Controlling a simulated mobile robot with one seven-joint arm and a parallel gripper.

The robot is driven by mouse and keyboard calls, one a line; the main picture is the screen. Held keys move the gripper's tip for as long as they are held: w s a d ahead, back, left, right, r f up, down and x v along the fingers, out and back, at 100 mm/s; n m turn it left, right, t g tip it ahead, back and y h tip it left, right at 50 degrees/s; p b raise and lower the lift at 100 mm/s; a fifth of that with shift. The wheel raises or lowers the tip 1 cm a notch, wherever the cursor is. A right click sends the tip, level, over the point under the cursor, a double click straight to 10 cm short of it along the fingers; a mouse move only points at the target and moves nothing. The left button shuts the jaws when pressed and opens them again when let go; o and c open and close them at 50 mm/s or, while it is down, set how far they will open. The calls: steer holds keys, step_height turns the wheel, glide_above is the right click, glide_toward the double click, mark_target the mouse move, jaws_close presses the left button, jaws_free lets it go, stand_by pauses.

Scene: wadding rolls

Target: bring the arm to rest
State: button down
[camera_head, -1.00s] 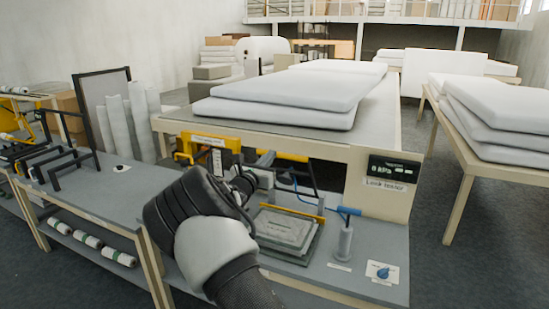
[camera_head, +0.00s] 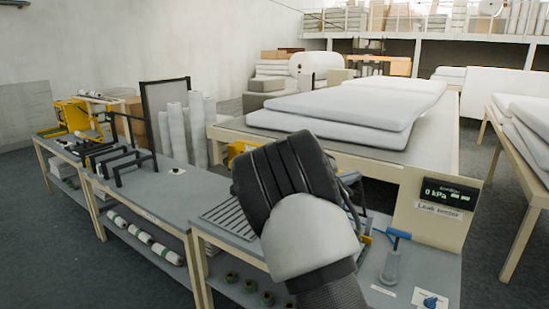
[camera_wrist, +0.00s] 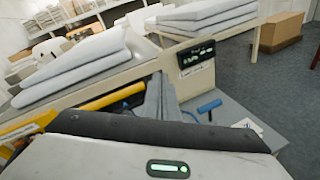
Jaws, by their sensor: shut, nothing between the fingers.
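My arm's black and light grey wrist part (camera_head: 290,190) is raised in front of the bench in the head view and hides my fingers there. In the wrist view, my gripper (camera_wrist: 160,132) spans the bottom edge as a dark bar over a light housing with a green light. It is shut and empty. Nothing is seen touching the gripper.
The grey bench (camera_head: 222,240) with a slotted grate lies below and behind my arm. A blue-handled post (camera_head: 391,262) and a leak tester display (camera_head: 450,193) are to the right. White wadding slabs (camera_head: 345,105) lie on the table behind. Floor is clear at far left.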

steer(key=s+d+r+m+g+y, duration=0.1)
steer(key=s+d+m+g+y, duration=0.15)
steer(key=s+m, duration=0.55)
steer(key=s+d+m+g+y, duration=0.1)
steer(key=s+m+g+y, duration=0.2)
steer(key=s, duration=1)
steer(key=s+a+m+y, duration=0.3)
steer(key=s+a, duration=0.5)
steer(key=s, duration=0.3)
steer(key=s+a+m+t+y, duration=0.1)
steer(key=s+a+m+y, duration=0.3)
steer(key=s, duration=0.8)
steer(key=a+m, duration=0.2)
steer(key=a, duration=0.2)
steer(key=shift+a+f+m, duration=0.25)
steer(key=shift+a+m, duration=0.05)
steer(key=shift+a, duration=0.1)
